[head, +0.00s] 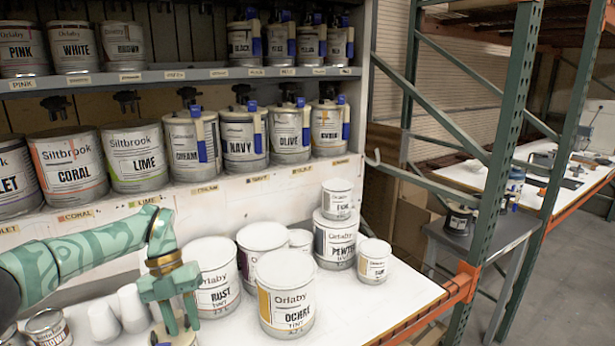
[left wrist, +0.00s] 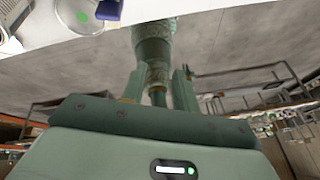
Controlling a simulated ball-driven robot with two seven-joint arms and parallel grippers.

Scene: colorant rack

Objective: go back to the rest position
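My left gripper (head: 178,312) hangs at the lower left of the head view, over the front of the white worktop. Its two fingers are apart. In the left wrist view the gripper (left wrist: 158,82) also shows both fingers apart, with nothing gripped between them. My right gripper does not show in the head view.
The OCHRE can (head: 286,300) and RUST can (head: 217,275) stand right of the gripper. White cups (head: 104,322) and a BROWN can (head: 48,329) are at its left. Shelves of cans, including LIME (head: 139,160), rise behind. A green rack post (head: 497,180) stands at right.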

